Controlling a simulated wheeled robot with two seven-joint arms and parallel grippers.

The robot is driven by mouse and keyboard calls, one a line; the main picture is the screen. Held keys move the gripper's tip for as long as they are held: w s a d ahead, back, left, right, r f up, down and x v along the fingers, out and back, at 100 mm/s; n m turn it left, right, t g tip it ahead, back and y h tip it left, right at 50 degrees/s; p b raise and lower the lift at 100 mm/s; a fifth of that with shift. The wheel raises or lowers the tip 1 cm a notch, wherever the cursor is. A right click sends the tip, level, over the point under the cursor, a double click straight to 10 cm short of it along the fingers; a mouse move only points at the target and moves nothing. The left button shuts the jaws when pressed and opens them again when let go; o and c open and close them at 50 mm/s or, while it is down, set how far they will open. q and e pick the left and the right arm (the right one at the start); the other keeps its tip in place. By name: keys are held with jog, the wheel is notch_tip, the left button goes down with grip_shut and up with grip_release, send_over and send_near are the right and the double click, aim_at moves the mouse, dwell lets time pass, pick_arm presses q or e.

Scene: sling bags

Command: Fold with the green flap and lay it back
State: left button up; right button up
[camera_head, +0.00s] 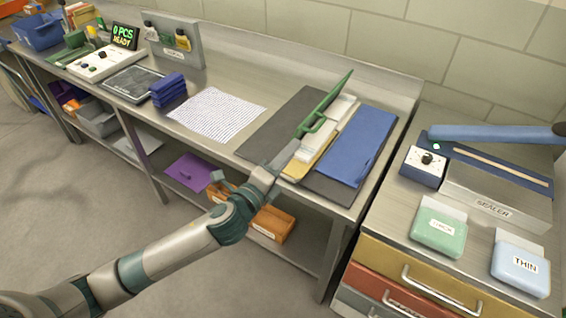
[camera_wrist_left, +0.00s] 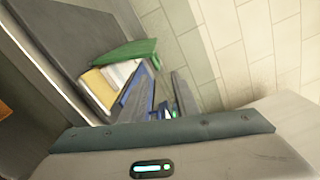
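The green flap (camera_head: 330,100) of the folding board stands raised and tilted, with its green handle (camera_head: 313,124) on the near side. It also shows in the left wrist view (camera_wrist_left: 132,50). White and yellow pieces (camera_head: 315,145) lie beside it, between the dark grey panel (camera_head: 278,120) and the blue panel (camera_head: 358,145). My left gripper (camera_head: 290,153) is at the near end of the board, close to the handle. Its fingertips are too small to tell whether they touch or grip anything. My right gripper is out of view.
A printed white sheet (camera_head: 214,113) lies left of the board, with folded blue cloths (camera_head: 168,89) beyond it. The sealer (camera_head: 495,195) and its cabinet stand at the right, with a green pack (camera_head: 440,225) and a light blue pack (camera_head: 520,265). The wall is behind.

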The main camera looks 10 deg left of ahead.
pick_arm(q)
jog(key=shift+v, duration=1.2)
jog(key=shift+c, duration=0.3)
